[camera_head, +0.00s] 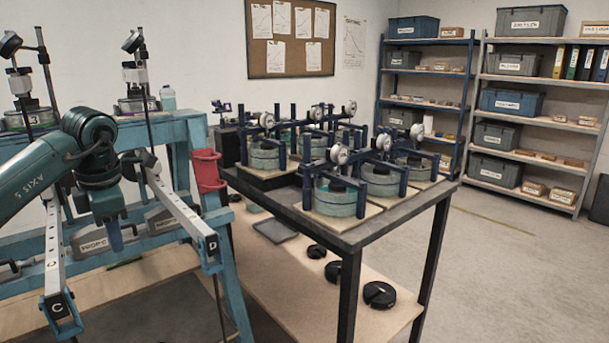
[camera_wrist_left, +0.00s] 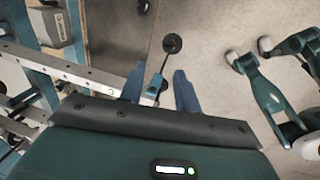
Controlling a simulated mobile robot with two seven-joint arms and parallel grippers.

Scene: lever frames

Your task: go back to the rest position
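My left gripper (camera_head: 115,242) hangs from the left arm between two pale lever arms in the head view. In the left wrist view its two fingers (camera_wrist_left: 158,92) stand apart with a gap between them, and neither is seen clamped on anything. The lever marked C (camera_head: 54,250) slopes down at the left, and the lever marked D (camera_head: 183,215) slopes down to the right of the gripper. A lever end with a small label and a rod leading to a black round weight (camera_wrist_left: 172,43) show behind the finger gap. My right gripper is not seen.
The blue frame bench (camera_head: 228,270) carries the levers. A dark table (camera_head: 345,235) with several dial-gauge cells stands to its right, with black slotted weights (camera_head: 379,295) on the shelf below. The floor at right is clear.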

